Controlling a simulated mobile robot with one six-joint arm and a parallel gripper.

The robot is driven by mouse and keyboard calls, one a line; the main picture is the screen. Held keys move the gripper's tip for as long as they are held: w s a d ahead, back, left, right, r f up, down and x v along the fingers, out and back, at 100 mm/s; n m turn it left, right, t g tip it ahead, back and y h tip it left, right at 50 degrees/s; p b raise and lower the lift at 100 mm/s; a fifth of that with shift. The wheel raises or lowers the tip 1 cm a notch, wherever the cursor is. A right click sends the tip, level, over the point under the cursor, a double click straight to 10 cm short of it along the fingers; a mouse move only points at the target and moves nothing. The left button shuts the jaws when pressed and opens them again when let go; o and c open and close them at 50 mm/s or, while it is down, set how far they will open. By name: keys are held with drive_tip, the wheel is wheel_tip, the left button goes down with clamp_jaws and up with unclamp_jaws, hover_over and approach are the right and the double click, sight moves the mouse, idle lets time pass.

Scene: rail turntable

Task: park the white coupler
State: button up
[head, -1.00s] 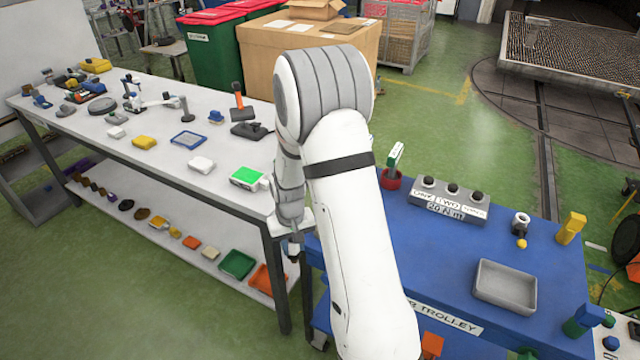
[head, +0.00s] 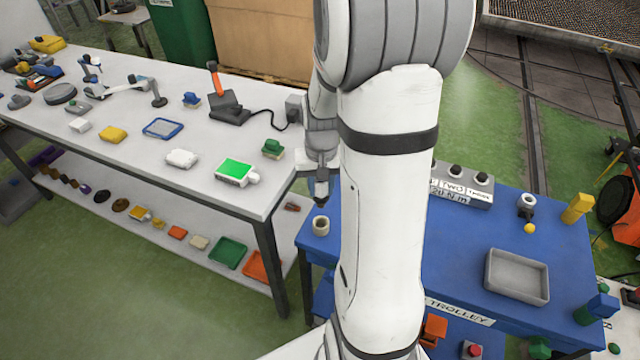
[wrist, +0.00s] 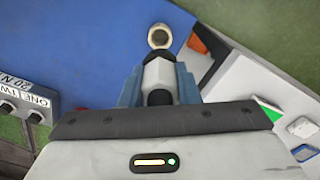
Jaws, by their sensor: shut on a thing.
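My gripper (head: 321,178) hangs pointing down over the near left corner of the blue trolley (head: 400,262). In the wrist view, my gripper's blue fingers (wrist: 158,84) are shut on a white piece with dark ends, which I take for the white coupler (wrist: 157,71). A cream, open-topped round cup (head: 320,226) stands on the trolley just below the gripper in the head view. It also shows just beyond the coupler's end in the wrist view (wrist: 159,36). The coupler looks apart from the cup, but the height between them is hard to tell. My arm hides part of the trolley top.
A grey block labelled ONE, TWO (head: 462,187) with dark knobs stands at the trolley's back. A grey tray (head: 516,277), a yellow block (head: 577,208) and a dark stand (head: 526,206) are to the right. The white bench (head: 215,197) with several items adjoins on the left.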

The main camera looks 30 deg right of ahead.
sight(321, 207)
drive_tip(key=shift+f+b, duration=2.35)
drive_tip(key=shift+f, duration=0.55)
drive_tip(key=shift+f+b, duration=1.9)
drive_tip(key=shift+f, duration=0.3)
drive_tip(key=o, duration=1.1)
drive_tip(key=shift+o, duration=0.2)
drive_tip(key=shift+r, duration=0.1)
drive_tip(key=shift+r, duration=3.85)
